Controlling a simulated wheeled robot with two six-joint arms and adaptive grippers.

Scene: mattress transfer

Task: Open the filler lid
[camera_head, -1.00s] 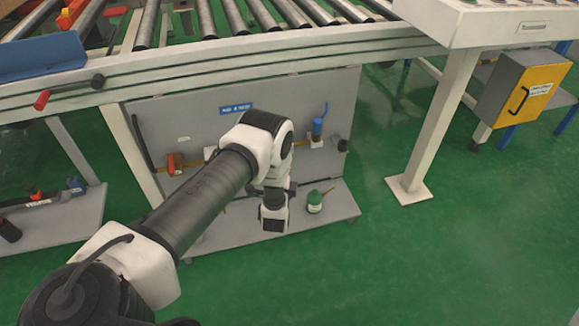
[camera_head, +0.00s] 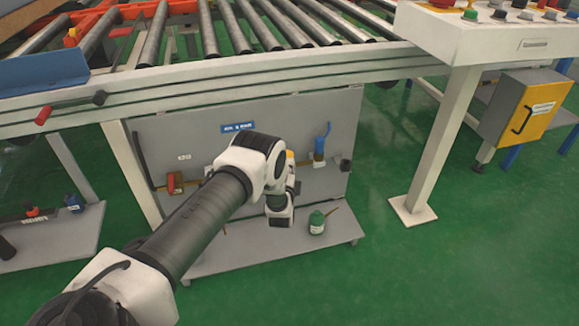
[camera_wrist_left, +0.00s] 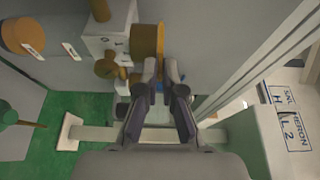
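An orange-brown round cap (camera_wrist_left: 146,45), which looks like the filler lid, sits on a light grey unit (camera_wrist_left: 108,22) in the left wrist view. In the head view a small yellow-orange patch (camera_head: 290,156) shows beside my wrist, probably the same cap. My left gripper (camera_wrist_left: 162,68) points at the cap, its two dark fingers apart with a gap between them. The fingertips are just below the cap's lower edge; I cannot tell whether they touch it. In the head view my left wrist hides most of the unit and the fingers. My right gripper is not in view.
A green oil can (camera_head: 317,222) stands on the grey base shelf (camera_head: 240,253). A blue-topped part (camera_head: 320,146) and a red valve (camera_head: 174,182) are on the panel (camera_head: 340,110). Green floor (camera_head: 390,275) is clear at right.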

